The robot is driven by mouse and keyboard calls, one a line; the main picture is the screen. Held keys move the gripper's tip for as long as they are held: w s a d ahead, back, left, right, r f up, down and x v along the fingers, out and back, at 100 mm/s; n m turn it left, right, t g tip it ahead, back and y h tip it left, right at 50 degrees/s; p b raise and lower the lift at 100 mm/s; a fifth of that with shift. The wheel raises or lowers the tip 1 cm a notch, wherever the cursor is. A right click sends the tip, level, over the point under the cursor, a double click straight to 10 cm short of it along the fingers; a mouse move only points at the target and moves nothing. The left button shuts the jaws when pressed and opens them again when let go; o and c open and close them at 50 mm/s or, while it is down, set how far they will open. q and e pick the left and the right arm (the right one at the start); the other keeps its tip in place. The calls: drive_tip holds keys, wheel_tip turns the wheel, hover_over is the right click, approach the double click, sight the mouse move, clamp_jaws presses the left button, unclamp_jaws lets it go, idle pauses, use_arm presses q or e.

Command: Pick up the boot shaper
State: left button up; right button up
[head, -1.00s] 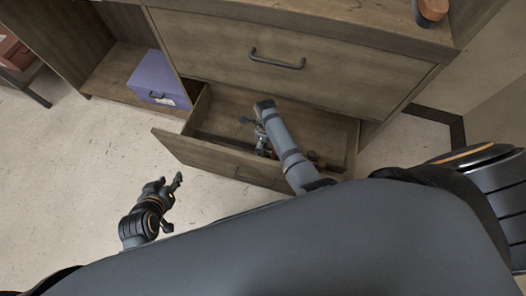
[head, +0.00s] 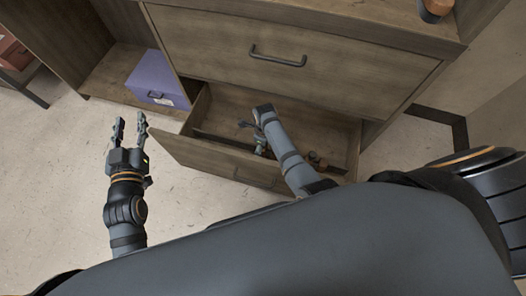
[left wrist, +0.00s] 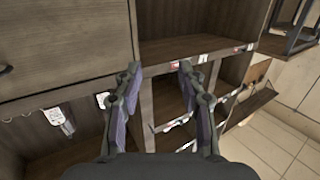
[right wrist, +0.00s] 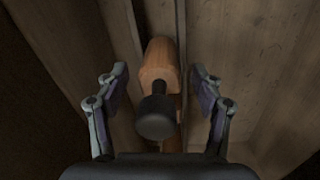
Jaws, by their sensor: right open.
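The boot shaper appears to be the orange-brown wooden piece (right wrist: 160,62) with a black round knob in the right wrist view. It lies in the open drawer (head: 215,158). My right gripper (head: 261,146) reaches down into that drawer; in the right wrist view its open fingers (right wrist: 158,76) stand on either side of the wooden piece, with gaps on both sides. In the head view my right arm hides much of that spot. My left gripper (head: 130,122) is open and empty over the floor left of the drawer; its spread fingers also show in the left wrist view (left wrist: 160,70).
The drawer's walls surround my right gripper closely. A closed drawer with a dark handle (head: 278,58) is above it. Small brown items (head: 318,160) lie at the drawer's right side. A purple box (head: 157,80) sits on the low shelf. The floor (head: 60,170) at left is clear.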

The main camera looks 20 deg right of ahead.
drive_tip(key=c, duration=1.4)
